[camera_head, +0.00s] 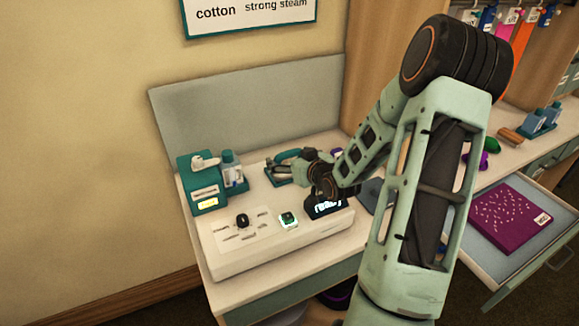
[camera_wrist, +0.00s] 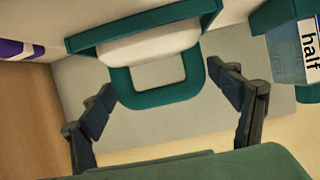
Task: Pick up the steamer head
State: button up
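The steamer head appears to be the teal-and-white piece with a loop handle (camera_wrist: 120,90) in the middle of the wrist view. In the head view its teal part (camera_head: 288,155) shows at the back of the table, partly hidden by my gripper. My gripper (camera_wrist: 166,82) is open, with one dark finger on each side of the teal loop. I see gaps between the fingers and the loop, and nothing is held. In the head view my gripper (camera_head: 275,168) is low over the table; its fingertips are hard to make out.
A control box (camera_head: 262,245) with a knob, a green-lit button and a lit display stands in front. A teal unit (camera_head: 205,190) and a clear tank (camera_head: 232,168) stand to the left. At right an open drawer (camera_head: 490,262) holds a purple board (camera_head: 508,220).

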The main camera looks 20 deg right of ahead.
jog(key=c, duration=1.2)
jog(key=shift+r, duration=0.1)
